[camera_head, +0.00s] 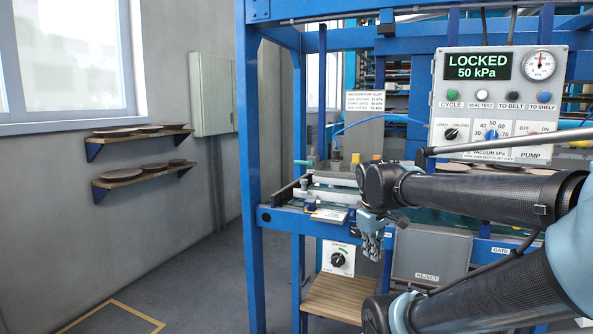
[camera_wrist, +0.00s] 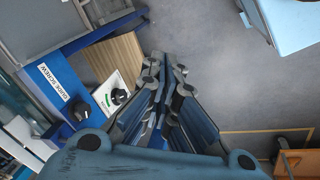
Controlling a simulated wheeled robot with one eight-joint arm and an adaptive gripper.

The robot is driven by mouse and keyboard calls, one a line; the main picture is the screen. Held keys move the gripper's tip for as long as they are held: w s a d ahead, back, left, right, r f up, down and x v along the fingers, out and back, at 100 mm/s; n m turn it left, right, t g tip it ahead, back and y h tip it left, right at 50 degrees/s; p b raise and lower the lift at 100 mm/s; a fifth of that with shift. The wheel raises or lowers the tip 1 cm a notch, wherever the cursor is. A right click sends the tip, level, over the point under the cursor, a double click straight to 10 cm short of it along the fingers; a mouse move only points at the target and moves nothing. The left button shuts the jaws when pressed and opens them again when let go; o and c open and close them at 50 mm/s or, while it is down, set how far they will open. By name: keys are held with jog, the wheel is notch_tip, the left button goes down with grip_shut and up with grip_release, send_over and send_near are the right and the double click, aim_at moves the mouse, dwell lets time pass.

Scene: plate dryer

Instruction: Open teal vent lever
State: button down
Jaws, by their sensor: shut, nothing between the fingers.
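A small teal-green handle (camera_head: 303,163) sticks out at the left end of the workbench, behind the blue front rail; it may be the vent lever, but it is too small to tell its position. My gripper (camera_head: 372,248) hangs in front of the blue rail, pointing down, to the right of and lower than that handle and apart from it. In the wrist view my gripper (camera_wrist: 165,75) has its fingers together and nothing between them. I cannot make out the lever in the wrist view.
The control panel (camera_head: 502,70) reads LOCKED, 50 kPa. A white knob box (camera_head: 339,259) sits below the rail, above a wooden step (camera_head: 333,297). A grey REJECT bin (camera_head: 431,257) is right of my gripper. Wall shelves (camera_head: 140,177) hold plates. The left floor is clear.

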aim_at(304, 163)
jog(key=w+a+r+n+t+h, duration=0.1)
jog(key=w+a+r+n, duration=0.4)
jog(key=w+r+n, duration=0.15)
jog(key=w+a+r+n+t, duration=0.1)
jog(key=w+a+r+n, duration=0.3)
jog(key=w+r+n, duration=0.25)
jog(key=w+a+r+n+t, duration=0.1)
jog(key=w+a+r+n, duration=0.4)
jog(key=a, duration=0.4)
jog(key=w+a+r+n+t, duration=0.1)
jog(key=w+a+r+n, duration=0.3)
jog(key=w+a+n, duration=0.3)
jog(key=w+d+f, duration=0.1)
jog(key=w+f, duration=0.3)
jog(key=w, duration=0.2)
jog(key=shift+w+d+f+m, duration=0.3)
jog(key=shift+w+d+f, duration=0.05)
jog(key=shift+d, duration=0.05)
jog(key=shift+a, duration=0.15)
